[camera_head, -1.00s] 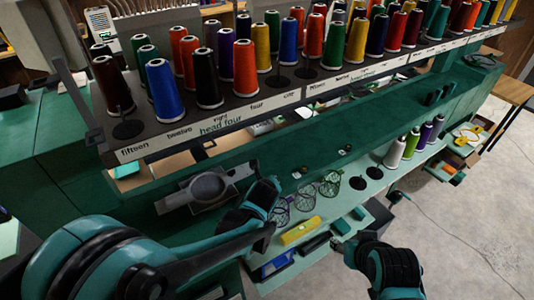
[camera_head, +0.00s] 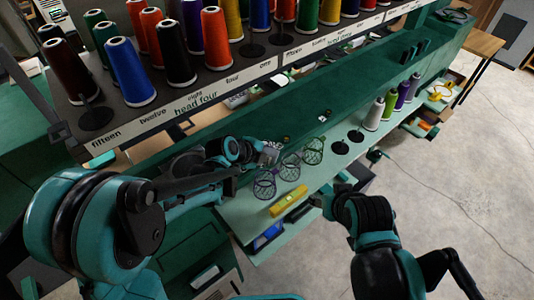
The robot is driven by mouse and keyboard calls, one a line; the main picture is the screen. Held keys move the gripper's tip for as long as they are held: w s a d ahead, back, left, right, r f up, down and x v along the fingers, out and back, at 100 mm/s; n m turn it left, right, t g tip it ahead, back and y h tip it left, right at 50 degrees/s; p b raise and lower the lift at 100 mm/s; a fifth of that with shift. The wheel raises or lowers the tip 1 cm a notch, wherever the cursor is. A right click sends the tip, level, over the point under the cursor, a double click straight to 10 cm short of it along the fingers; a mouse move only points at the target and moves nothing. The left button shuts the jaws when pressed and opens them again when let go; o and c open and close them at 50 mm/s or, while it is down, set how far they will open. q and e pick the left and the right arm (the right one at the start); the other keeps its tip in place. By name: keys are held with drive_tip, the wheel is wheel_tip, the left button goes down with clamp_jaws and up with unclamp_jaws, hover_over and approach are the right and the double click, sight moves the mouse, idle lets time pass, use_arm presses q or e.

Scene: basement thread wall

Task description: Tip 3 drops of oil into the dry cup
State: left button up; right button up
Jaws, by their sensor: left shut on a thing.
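My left gripper (camera_head: 264,156) reaches in over the green machine's front edge. It is shut on a small grey object (camera_head: 271,154), mostly hidden by the fingers; I cannot tell whether it is an oil can. Three dark, see-through mesh-like cups stand in a row on the pale green shelf: a left one (camera_head: 264,187), a middle one (camera_head: 290,168) and a right one (camera_head: 313,152). The gripper is just above and behind the left and middle cups. I cannot tell which cup is dry. My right gripper (camera_head: 322,200) is beside the shelf's front edge; its fingers are unclear.
A yellow bar (camera_head: 288,200) lies on the shelf (camera_head: 245,216) in front of the cups. Black discs (camera_head: 340,147) and several thread cones (camera_head: 373,114) stand farther right. A rack (camera_head: 190,109) of coloured spools runs above. The floor (camera_head: 450,200) at right is open.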

use_arm(q)
drive_tip(key=shift+s+d+f+h+b, duration=0.1)
drive_tip(key=shift+d+f+h+b, duration=0.1)
drive_tip(key=shift+h+b, duration=0.1)
drive_tip(key=shift+n+h+b, duration=0.4)
drive_tip(key=shift+r+g+h+b, duration=0.15)
drive_tip(key=shift+g+h+b, duration=0.15)
drive_tip(key=shift+h+b, duration=0.1)
drive_tip(key=shift+s+d+r+n+h, duration=0.1)
drive_tip(key=shift+r+n+h, duration=0.1)
drive_tip(key=shift+n+h, duration=0.1)
idle(1.3)
